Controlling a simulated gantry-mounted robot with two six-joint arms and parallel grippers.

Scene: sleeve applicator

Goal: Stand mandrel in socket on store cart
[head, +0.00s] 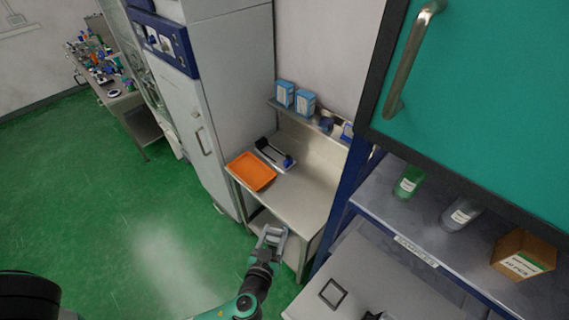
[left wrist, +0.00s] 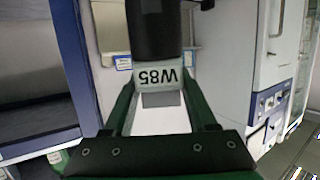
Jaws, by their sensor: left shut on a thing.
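My left gripper (head: 271,236) is in front of the steel bench, at the lower middle of the head view. In the left wrist view the gripper (left wrist: 160,88) is shut on a dark cylinder (left wrist: 156,30) with a light band marked W85, which looks like the mandrel. The band lies between the fingers; the cylinder's far end is cut off by the picture's top. In the head view I cannot make out the held piece clearly. A pale grey top (head: 345,262) at the lower right may be the store cart; a black square outline (head: 332,292) lies on it. I cannot identify a socket. My right gripper is not seen.
The steel bench (head: 305,196) holds an orange tray (head: 251,171) and a small black-and-white device (head: 275,154). A blue-framed shelf (head: 392,225) carries a green container (head: 408,181), a grey one and a cardboard box (head: 522,256). Green floor (head: 120,225) is open on the left.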

